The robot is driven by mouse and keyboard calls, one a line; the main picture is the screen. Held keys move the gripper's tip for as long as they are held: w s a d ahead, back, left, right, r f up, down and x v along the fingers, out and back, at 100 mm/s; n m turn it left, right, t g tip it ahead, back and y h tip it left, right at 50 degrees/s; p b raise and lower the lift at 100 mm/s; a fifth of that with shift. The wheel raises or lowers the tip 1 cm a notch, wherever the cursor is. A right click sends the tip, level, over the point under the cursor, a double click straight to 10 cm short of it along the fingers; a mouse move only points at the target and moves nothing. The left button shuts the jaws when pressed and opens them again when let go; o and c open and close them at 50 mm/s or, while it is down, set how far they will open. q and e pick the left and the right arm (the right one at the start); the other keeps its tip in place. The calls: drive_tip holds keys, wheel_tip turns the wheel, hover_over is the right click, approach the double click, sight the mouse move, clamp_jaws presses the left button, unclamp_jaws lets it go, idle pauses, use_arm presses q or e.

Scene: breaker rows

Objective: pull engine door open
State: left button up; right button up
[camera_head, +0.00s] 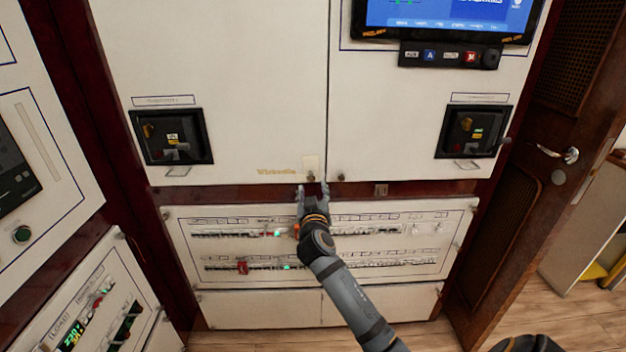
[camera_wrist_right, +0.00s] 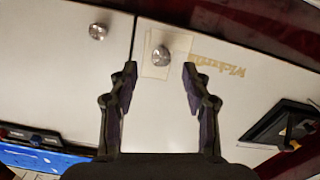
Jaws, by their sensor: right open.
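Two white cabinet doors meet at a vertical seam, the left door (camera_head: 230,90) and the right door (camera_head: 390,125). Both look shut, and no readable label tells which is the engine door. A small round knob (camera_wrist_right: 161,53) sits on a beige patch at the left door's lower inner corner. A second knob (camera_wrist_right: 98,31) is on the right door. My right gripper (camera_head: 312,187) is open at the bottom of the seam. In the right wrist view its fingers (camera_wrist_right: 159,66) are spread, with the patched knob just beyond and between their tips. I see no contact. My left gripper is out of view.
A breaker panel (camera_head: 420,240) with rows of switches lies below the doors. Black switch boxes with handles sit on the left door (camera_head: 172,135) and right door (camera_head: 473,130). A screen (camera_head: 450,15) is above. A brown wooden door (camera_head: 535,150) stands at right.

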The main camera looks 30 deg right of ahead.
sight(311, 179)
drive_tip(key=x, duration=0.5)
drive_tip(key=shift+w+d+r, duration=0.2)
drive_tip(key=shift+d, duration=0.15)
drive_tip(key=shift+w+d+f, duration=0.1)
drive_tip(key=shift+w, duration=0.45)
drive_tip(key=shift+c, duration=0.6)
clamp_jaws()
